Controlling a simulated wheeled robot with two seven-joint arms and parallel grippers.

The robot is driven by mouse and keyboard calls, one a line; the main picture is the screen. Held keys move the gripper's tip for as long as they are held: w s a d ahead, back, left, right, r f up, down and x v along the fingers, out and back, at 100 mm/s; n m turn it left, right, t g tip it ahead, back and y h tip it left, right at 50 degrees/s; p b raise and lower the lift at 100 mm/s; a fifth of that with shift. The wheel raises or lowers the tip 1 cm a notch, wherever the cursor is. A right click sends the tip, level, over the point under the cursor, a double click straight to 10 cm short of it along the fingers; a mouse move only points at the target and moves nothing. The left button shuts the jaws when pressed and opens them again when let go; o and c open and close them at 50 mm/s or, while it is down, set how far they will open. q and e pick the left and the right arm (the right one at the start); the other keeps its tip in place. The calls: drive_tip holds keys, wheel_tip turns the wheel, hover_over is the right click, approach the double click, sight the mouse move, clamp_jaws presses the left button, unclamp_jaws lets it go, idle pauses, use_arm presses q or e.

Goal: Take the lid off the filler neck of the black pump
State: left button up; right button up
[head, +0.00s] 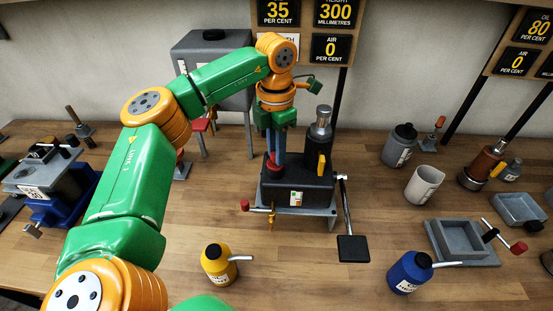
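The black pump (297,190) stands on a grey plate in the middle of the bench. A red lid (273,166) shows at the left of its top, where the filler neck is; the neck itself is hidden. My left gripper (275,157) points straight down over the lid, with its blue fingers reaching to it. The fingertips are too small and too overlapped with the lid to tell whether they grip it. My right gripper is not in view.
Right of the lid stand the pump's metal cylinder (321,122) and yellow lever (321,165). A crank with a black pedal (353,248) is at its right. A yellow oil can (217,264) and a blue one (408,271) stand in front. A grey tank (214,62) stands behind.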

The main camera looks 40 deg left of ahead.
use_arm(q)
drive_tip(key=shift+s+r, duration=0.1)
drive_tip(key=shift+s, duration=0.1)
clamp_jaws()
drive_tip(key=shift+w, duration=0.1)
